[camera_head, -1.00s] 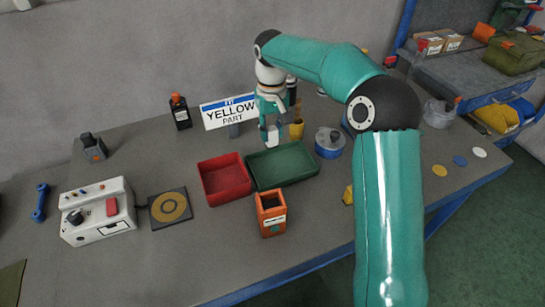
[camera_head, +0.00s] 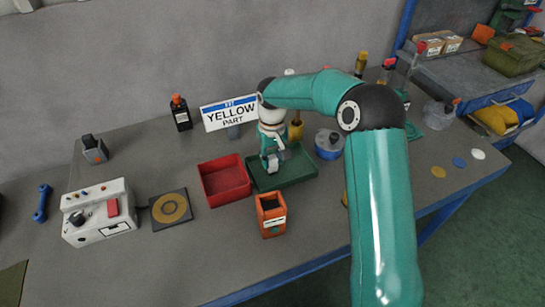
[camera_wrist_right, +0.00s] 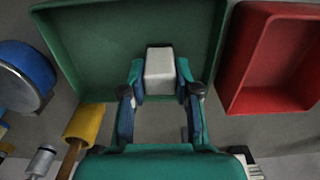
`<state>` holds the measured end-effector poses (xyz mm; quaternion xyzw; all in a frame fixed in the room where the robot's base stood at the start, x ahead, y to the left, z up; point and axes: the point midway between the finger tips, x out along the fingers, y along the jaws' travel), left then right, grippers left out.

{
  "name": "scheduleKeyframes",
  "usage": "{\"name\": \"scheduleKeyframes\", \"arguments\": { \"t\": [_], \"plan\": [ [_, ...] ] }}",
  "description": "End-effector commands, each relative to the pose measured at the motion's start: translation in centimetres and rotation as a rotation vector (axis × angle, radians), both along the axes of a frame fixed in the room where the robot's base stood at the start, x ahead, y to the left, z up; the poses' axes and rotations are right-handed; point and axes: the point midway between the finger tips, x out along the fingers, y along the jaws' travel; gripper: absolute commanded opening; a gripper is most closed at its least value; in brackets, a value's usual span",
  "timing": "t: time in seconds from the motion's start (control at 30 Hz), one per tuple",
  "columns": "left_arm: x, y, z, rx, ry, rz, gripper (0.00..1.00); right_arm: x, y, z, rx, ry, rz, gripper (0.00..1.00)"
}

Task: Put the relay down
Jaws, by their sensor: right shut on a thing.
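My right gripper (camera_head: 270,158) points down over the green tray (camera_head: 303,172). In the right wrist view its fingers (camera_wrist_right: 160,84) are shut on the relay (camera_wrist_right: 160,66), a small whitish block with a dark end. The relay is between the two fingertips, over the tray's grey-green floor in that view (camera_wrist_right: 98,58). In the head view the relay (camera_head: 273,163) is small and partly hidden by the fingers. I cannot tell whether it touches the tray floor. My left gripper is not in view.
A red tray (camera_head: 224,190) stands left of the green one, and an orange box (camera_head: 271,222) stands in front. A blue-sided round tin (camera_head: 329,147), a yellow-handled tool (camera_head: 296,129) and the "YELLOW PART" sign (camera_head: 229,113) are near. The table's front middle is clear.

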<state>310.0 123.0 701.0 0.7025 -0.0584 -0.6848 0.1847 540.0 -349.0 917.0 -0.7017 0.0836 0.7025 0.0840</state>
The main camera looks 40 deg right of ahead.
Motion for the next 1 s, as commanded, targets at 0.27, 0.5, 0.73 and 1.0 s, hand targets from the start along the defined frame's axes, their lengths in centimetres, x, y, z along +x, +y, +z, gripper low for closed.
{"name": "scheduleKeyframes", "arguments": {
  "t": [0.27, 0.5, 0.73, 1.0],
  "plan": [
    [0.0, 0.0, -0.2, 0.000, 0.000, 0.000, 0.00, 0.0, 0.0, -0.2, 0.000, 0.000, 0.001, 0.56],
    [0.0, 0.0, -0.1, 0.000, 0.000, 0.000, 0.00, 0.0, 0.1, -0.2, 0.000, 0.000, 0.001, 0.56],
    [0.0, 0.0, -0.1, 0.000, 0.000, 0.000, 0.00, 0.2, 0.1, 1.0, -0.001, -0.005, 0.001, 0.56],
    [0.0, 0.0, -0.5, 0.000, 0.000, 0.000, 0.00, 0.2, 0.1, 5.9, -0.001, -0.006, 0.001, 0.56]
  ]
}}
